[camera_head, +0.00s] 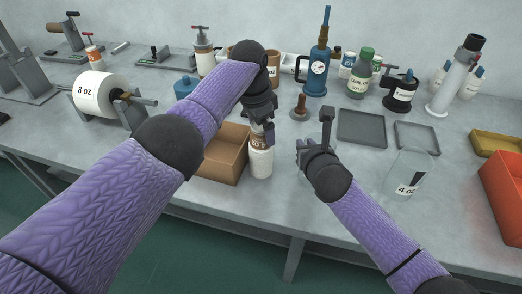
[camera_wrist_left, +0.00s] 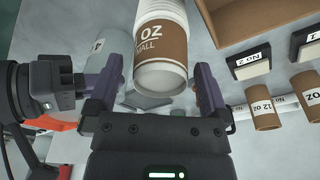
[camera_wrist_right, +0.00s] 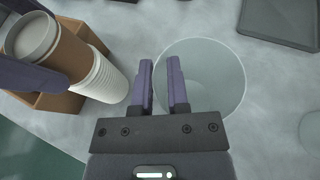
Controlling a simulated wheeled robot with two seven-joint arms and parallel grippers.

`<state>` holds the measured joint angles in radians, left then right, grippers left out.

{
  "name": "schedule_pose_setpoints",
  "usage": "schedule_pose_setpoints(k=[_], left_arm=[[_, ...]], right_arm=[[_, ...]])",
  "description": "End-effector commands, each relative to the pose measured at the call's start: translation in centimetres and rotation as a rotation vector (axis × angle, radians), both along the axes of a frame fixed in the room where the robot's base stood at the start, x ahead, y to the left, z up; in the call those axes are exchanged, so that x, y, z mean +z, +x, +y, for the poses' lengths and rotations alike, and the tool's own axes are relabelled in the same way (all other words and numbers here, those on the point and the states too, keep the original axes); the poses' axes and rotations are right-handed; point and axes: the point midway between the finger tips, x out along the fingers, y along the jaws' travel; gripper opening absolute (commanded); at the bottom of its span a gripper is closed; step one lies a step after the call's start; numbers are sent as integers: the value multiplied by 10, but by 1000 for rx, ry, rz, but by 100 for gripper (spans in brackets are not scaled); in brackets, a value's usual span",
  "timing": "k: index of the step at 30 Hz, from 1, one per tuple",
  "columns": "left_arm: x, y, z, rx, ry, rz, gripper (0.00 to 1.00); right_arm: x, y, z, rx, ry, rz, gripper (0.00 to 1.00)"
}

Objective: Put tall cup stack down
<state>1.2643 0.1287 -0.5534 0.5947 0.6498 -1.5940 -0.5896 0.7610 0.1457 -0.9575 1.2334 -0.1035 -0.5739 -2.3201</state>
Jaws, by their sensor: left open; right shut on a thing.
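The tall cup stack (camera_head: 260,162), white below with a brown band above, stands upright on the table against the cardboard box. It also shows in the left wrist view (camera_wrist_left: 163,40) and the right wrist view (camera_wrist_right: 98,78), with a closed cup base on top and several white rims below. My left gripper (camera_head: 263,132) is open at the stack's top, its fingers on either side in the left wrist view. My right gripper (camera_head: 303,148) is shut on the wall of a clear cylinder (camera_wrist_right: 215,75); this cylinder is hard to see in the head view.
The open brown box (camera_head: 221,179) is left of the stack. A clear "4 oz" cylinder (camera_head: 408,175) stands at right. Grey trays (camera_head: 362,128) lie behind, and a red bin (camera_head: 502,190) is at the right edge. Bottles and tools line the back.

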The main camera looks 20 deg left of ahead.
Motion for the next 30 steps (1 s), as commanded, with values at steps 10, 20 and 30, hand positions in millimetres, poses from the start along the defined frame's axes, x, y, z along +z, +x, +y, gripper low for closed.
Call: schedule_pose_setpoints(k=[10,20,30], left_arm=[[-1,0,0,-1,-1,-1,70],[-1,0,0,-1,-1,-1,0],[2,1,0,-1,-1,-2,0]], right_arm=[[-3,-1,-1,-2,-3,5,0],[-3,-1,-1,-2,-3,5,0],[-3,-1,-1,-2,-3,6,0]])
